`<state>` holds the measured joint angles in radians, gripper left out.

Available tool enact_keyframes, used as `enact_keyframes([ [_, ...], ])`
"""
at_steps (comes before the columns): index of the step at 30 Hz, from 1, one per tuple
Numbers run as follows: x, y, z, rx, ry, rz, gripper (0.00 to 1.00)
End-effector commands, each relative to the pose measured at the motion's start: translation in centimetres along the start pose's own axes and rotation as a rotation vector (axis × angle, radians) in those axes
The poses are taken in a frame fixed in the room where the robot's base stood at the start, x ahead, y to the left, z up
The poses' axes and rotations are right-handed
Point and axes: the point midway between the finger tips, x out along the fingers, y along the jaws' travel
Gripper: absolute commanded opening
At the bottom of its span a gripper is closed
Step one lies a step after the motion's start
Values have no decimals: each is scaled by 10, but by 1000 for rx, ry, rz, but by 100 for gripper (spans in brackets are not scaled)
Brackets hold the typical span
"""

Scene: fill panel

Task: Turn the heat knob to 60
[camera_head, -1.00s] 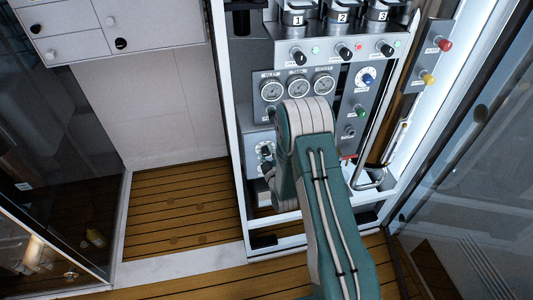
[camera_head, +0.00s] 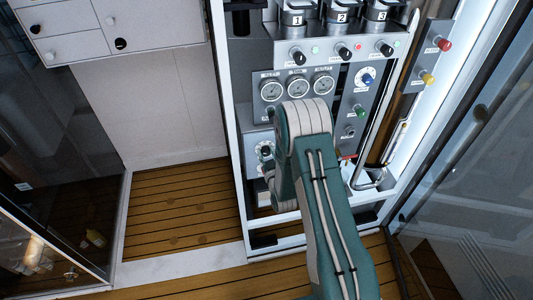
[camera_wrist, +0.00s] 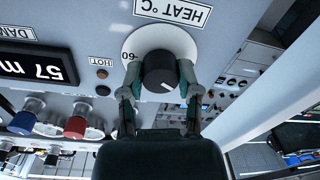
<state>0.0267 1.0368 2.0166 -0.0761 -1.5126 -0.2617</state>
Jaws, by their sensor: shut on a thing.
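The heat knob (camera_wrist: 158,65) is a round black knob on a white dial. It shows in the wrist view under an upside-down "HEAT °C" label (camera_wrist: 173,11). A "60" mark (camera_wrist: 129,57) is on the dial's left side in that view. A white pointer line on the knob slants toward the lower right, away from that mark. My gripper (camera_wrist: 159,76) has one finger on each side of the knob and is shut on it. In the head view my arm hides most of the gripper at the panel's lower left.
A black display (camera_wrist: 38,67) with white characters is left of the dial in the wrist view. A red knob (camera_wrist: 76,124) and a blue knob (camera_wrist: 24,119) stick out below it. In the head view, gauges (camera_head: 297,88) and several small knobs sit above my arm.

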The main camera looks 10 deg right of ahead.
Motion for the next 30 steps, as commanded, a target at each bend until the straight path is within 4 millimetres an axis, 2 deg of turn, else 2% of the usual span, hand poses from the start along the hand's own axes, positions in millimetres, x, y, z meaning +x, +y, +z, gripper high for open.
enact_keyframes([
  [30, -1, 0, 4, 964, 30, 40, 0],
])
